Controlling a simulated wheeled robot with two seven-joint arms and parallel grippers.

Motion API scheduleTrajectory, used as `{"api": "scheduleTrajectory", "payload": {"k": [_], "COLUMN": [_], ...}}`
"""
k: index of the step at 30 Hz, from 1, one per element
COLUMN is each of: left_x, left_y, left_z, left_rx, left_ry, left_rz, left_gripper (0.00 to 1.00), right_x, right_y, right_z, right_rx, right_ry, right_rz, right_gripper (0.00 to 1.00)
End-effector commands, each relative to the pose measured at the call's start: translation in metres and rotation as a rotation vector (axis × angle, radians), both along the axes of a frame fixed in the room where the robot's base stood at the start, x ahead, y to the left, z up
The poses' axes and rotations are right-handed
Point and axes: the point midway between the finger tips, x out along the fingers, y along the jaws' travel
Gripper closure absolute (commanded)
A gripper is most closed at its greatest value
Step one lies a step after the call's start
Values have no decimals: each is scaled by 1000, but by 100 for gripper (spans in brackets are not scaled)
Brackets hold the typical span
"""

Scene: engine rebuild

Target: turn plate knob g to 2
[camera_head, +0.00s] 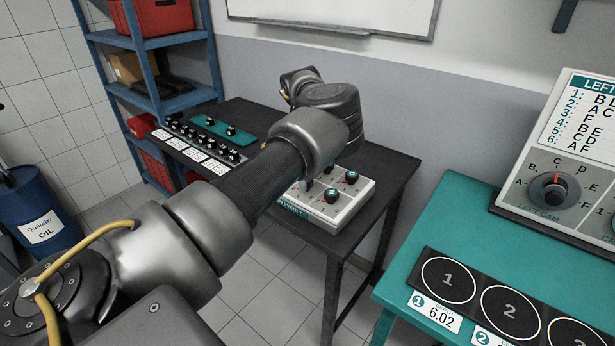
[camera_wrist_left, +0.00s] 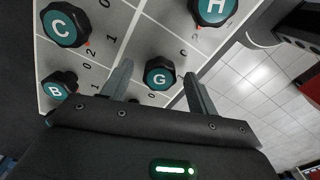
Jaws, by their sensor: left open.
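Plate knob G (camera_wrist_left: 160,73) is a dark, many-sided knob with a teal top in the left wrist view. My left gripper (camera_wrist_left: 159,70) is open, its two fingers on either side of knob G. I cannot tell whether they touch it. In the head view the pale knob plate (camera_head: 362,196) sits on the dark table, partly covered by my left arm. My left gripper is hidden there. My right gripper is not in view.
Knobs C (camera_wrist_left: 64,23), B (camera_wrist_left: 57,88) and H (camera_wrist_left: 213,8) stand around knob G. A row of black knobs and a teal panel (camera_head: 222,133) lie left on the dark table (camera_head: 388,160). A teal bench (camera_head: 440,225) with a cam panel (camera_head: 575,150) stands at right.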

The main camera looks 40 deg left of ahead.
Motion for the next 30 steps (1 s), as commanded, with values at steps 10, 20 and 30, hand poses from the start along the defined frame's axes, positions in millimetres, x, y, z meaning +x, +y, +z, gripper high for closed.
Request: {"api": "scheduleTrajectory", "payload": {"k": [10,20,30], "left_x": [1,1,0], "left_y": [0,0,0], "left_z": [30,91,108], "left_rx": [-1,-1,0], "left_ry": [-5,-3,0], "left_rz": [0,-1,0], "left_gripper": [41,41,41], "right_x": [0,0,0], "right_y": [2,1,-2], "right_z": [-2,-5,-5], "right_rx": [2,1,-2], "right_ry": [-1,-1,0], "right_rz": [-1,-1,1], "right_gripper": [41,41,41]}}
